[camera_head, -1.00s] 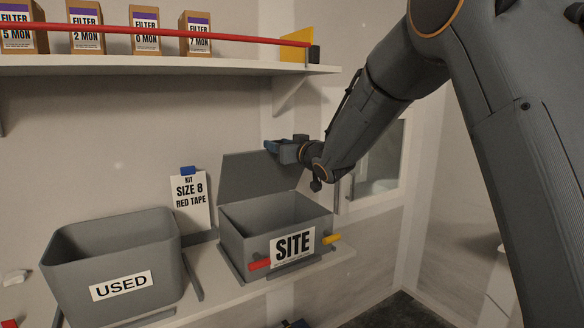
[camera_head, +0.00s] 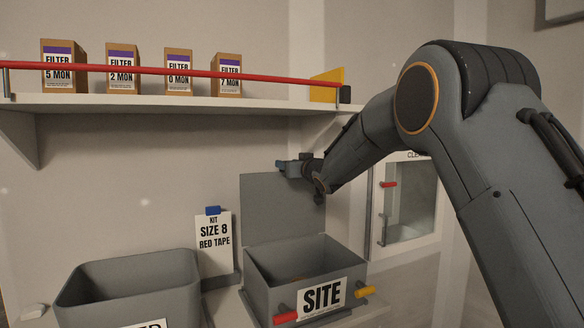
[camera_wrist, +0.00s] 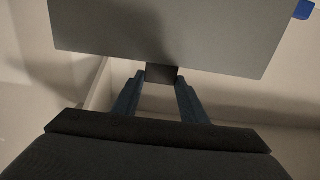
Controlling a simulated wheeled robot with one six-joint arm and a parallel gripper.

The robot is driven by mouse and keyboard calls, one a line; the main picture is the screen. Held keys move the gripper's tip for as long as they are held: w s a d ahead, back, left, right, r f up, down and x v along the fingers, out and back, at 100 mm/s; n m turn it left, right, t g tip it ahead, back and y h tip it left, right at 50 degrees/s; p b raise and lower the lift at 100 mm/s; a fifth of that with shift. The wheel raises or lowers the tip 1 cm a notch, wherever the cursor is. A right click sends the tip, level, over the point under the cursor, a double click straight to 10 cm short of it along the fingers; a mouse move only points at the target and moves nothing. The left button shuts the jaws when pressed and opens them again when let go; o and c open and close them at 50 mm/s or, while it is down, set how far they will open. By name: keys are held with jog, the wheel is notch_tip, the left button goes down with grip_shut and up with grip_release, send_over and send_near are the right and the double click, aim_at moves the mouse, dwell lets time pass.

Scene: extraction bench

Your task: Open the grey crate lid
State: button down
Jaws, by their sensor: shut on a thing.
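The grey crate (camera_head: 262,283) with a "SITE" label stands on the lower shelf, its top uncovered. Its grey lid (camera_head: 268,212) stands up behind the opening, roughly upright. The lid also fills the top of the wrist view (camera_wrist: 165,35). My gripper (camera_head: 284,165) is at the lid's top edge. In the wrist view the gripper's blue fingers (camera_wrist: 161,82) are shut on a small dark tab (camera_wrist: 162,74) at the lid's edge. The crate's inside is mostly hidden by its walls.
A grey "USED" bin (camera_head: 128,287) stands left of the crate. A "KIT SIZE 8 RED TAPE" card (camera_head: 214,244) stands between them. A shelf (camera_head: 170,103) with filter boxes and a red rail (camera_head: 170,72) is above. A windowed cabinet (camera_head: 408,200) is at right.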

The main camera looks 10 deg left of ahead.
jog(key=shift+s+a+r, duration=0.1)
jog(key=shift+a+r, duration=0.2)
jog(key=shift+r, duration=0.1)
jog(key=c, duration=1.3)
grip_release()
jog(key=shift+o, duration=1.1)
jog(key=shift+f, duration=0.15)
jog(key=b+v, duration=0.3)
jog(key=v, duration=0.4)
jog(key=shift+s+d, duration=0.25)
jog(key=shift+s, duration=0.1)
